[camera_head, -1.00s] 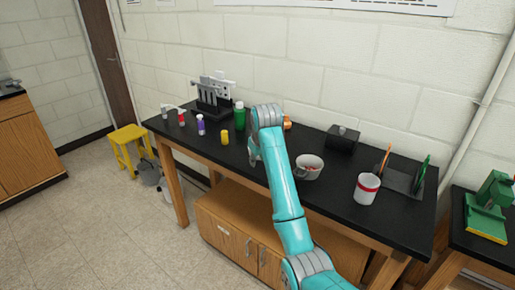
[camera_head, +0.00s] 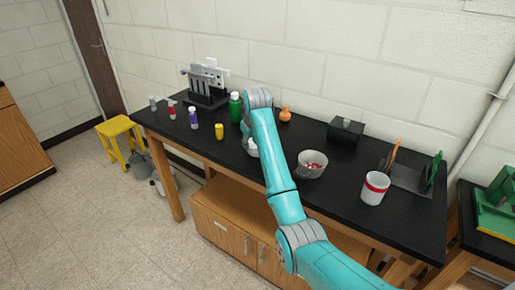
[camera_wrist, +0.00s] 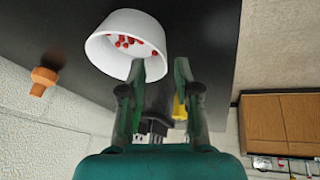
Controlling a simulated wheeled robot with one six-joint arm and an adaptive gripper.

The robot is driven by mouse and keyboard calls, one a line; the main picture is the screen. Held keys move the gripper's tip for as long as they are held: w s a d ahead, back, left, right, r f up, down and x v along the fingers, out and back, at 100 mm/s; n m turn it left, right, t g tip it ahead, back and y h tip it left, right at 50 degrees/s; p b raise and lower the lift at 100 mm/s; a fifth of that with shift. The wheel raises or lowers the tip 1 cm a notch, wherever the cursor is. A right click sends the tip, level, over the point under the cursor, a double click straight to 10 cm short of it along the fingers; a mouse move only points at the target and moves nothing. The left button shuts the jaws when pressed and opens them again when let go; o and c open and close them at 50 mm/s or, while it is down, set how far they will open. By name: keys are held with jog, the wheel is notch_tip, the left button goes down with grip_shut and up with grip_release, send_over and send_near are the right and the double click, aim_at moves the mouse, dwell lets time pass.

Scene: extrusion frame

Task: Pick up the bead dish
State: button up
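The bead dish (camera_head: 318,172) is a white bowl with red beads in it, upright on the black bench top. In the wrist view the bead dish (camera_wrist: 108,48) shows at the upper left, just beyond the fingertips. My gripper (camera_wrist: 160,68) is open and empty, its two fingers spread apart. The left finger's tip overlaps the dish's rim in that view; I cannot tell whether it touches. In the head view my gripper is mostly hidden behind my arm, to the left of the dish.
On the black bench (camera_head: 345,200) stand a yellow bottle (camera_head: 219,132), a green bottle (camera_head: 235,107), an orange flask (camera_head: 285,115), a black box (camera_head: 345,131) and a red-banded white cup (camera_head: 375,188). A pipette rack (camera_head: 206,88) is at the back left. Bench surface around the dish is clear.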

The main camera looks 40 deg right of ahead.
jog(key=shift+x, duration=2.35)
jog(key=shift+a, duration=0.15)
grip_shut()
